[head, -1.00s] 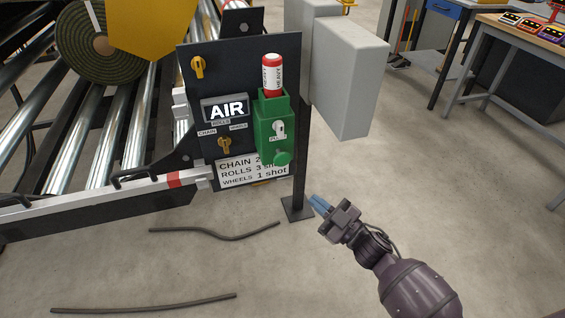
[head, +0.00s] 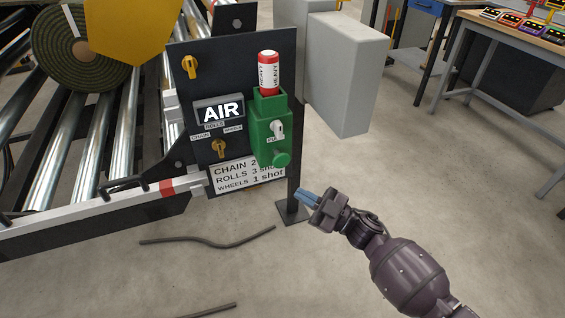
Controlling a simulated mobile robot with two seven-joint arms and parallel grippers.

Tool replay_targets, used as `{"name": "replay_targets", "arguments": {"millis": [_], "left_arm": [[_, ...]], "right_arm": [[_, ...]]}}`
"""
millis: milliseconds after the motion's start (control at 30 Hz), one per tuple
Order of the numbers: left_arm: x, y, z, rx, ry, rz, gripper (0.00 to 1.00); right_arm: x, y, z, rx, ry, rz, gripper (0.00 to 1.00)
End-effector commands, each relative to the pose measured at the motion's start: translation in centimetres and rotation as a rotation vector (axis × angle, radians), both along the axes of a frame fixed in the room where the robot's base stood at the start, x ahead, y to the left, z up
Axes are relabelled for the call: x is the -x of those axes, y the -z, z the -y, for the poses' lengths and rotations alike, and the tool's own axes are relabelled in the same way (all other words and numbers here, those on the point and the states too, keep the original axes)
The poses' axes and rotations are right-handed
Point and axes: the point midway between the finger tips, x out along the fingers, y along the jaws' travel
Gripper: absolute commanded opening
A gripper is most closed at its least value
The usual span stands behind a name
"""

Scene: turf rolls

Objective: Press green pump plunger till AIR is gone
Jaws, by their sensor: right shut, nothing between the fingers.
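The green pump (head: 269,117) is mounted on the right part of a dark upright panel. A red and white cartridge (head: 268,73) stands in its top. Its round green plunger knob (head: 281,160) sticks out at the bottom, below a small white lever (head: 278,128). The display (head: 220,111) left of the pump reads AIR in white letters. My right gripper (head: 302,197), with blue fingers, is shut and empty. It is below and slightly right of the plunger knob, apart from it, in front of the post foot. My left gripper is out of view.
A label (head: 235,176) below lists chain, rolls and wheels shots. Grey boxes (head: 343,80) stand behind the panel. The roller conveyor (head: 90,150) fills the left. Dark strips (head: 210,241) lie on the floor. A workbench (head: 520,50) is far right.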

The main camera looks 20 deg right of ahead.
Motion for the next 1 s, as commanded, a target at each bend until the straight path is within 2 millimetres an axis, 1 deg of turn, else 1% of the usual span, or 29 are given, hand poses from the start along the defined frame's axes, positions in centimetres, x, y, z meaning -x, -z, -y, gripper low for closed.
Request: {"name": "replay_targets", "arguments": {"millis": [167,300,600,700,833,1000], "left_arm": [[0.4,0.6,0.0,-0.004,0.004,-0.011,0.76],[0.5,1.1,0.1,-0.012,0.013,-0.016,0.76],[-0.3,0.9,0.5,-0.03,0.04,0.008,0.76],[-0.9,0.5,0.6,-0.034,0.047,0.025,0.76],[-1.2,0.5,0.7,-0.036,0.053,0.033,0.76],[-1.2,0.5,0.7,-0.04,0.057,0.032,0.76]], "right_arm": [[-1.0,0.3,-0.1,0.001,0.0,-0.001,0.0],[-2.5,0.5,-0.1,0.0,0.0,-0.004,0.0],[-6.0,0.6,-0.2,-0.001,0.0,-0.006,0.0],[-7.1,0.3,-0.3,0.0,0.0,-0.004,0.0],[-8.0,0.2,-0.3,0.0,0.001,-0.002,0.0],[-8.7,0.1,-0.3,0.001,0.0,-0.001,0.0]]}}
